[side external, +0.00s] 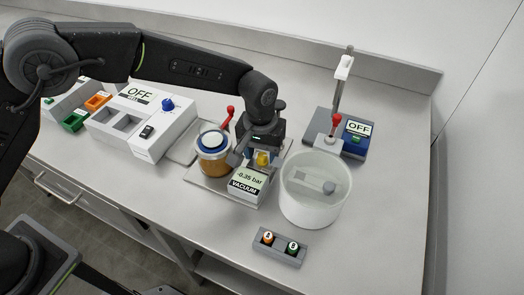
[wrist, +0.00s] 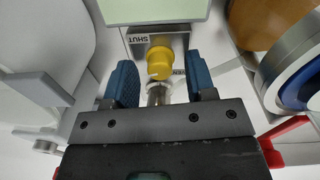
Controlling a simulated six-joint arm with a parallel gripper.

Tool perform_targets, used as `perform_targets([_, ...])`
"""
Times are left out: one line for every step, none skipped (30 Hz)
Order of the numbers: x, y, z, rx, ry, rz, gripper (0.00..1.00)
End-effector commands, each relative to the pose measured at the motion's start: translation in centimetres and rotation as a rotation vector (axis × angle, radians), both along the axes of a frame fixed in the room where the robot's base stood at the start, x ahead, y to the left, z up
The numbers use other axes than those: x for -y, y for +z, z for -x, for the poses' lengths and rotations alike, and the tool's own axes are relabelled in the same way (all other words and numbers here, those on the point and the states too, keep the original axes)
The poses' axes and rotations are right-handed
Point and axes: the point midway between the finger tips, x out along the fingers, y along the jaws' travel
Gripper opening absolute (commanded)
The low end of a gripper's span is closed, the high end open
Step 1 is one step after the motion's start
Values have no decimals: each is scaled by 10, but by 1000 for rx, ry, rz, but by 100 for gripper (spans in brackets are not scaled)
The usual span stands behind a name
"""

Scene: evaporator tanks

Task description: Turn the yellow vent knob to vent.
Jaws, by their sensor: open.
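The yellow vent knob (side external: 262,159) sits behind the white vacuum gauge (side external: 246,184), whose display reads -0.35 bar. In the wrist view the yellow knob (wrist: 160,62) is in front of a small plate labelled SHUT (wrist: 146,40); a second label beside it is partly hidden. My gripper (wrist: 162,85) is open, with one blue-padded finger on each side of the knob and gaps between. In the side view my gripper (side external: 258,150) points down at the knob, and the fingertips are partly hidden.
An amber jar with a blue and white lid (side external: 213,150) stands close left of the gripper, with a red-handled valve (side external: 230,112) near it. A clear round tank (side external: 315,195) stands close right. A two-button box (side external: 279,247) lies in front. A stand base reading OFF (side external: 358,128) is behind right.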

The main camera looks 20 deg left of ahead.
Motion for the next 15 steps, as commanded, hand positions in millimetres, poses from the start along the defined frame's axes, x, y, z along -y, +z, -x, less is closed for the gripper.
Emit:
perform_targets([0,-1,0,0,0,0,50])
perform_targets([0,-2,0,0,0,0,50])
perform_targets([0,-2,0,0,0,0,50])
perform_targets([0,-2,0,0,0,0,50])
perform_targets([0,-2,0,0,0,0,50])
perform_targets([0,-2,0,0,0,0,50])
perform_targets([0,-2,0,0,0,0,50])
perform_targets([0,-2,0,0,0,0,50])
perform_targets([0,-2,0,0,0,0,48])
perform_targets([0,-1,0,0,0,0,45])
perform_targets([0,-1,0,0,0,0,42])
perform_targets([0,-1,0,0,0,0,38])
perform_targets([0,-1,0,0,0,0,35])
perform_targets([0,-1,0,0,0,0,32])
perform_targets([0,-1,0,0,0,0,28])
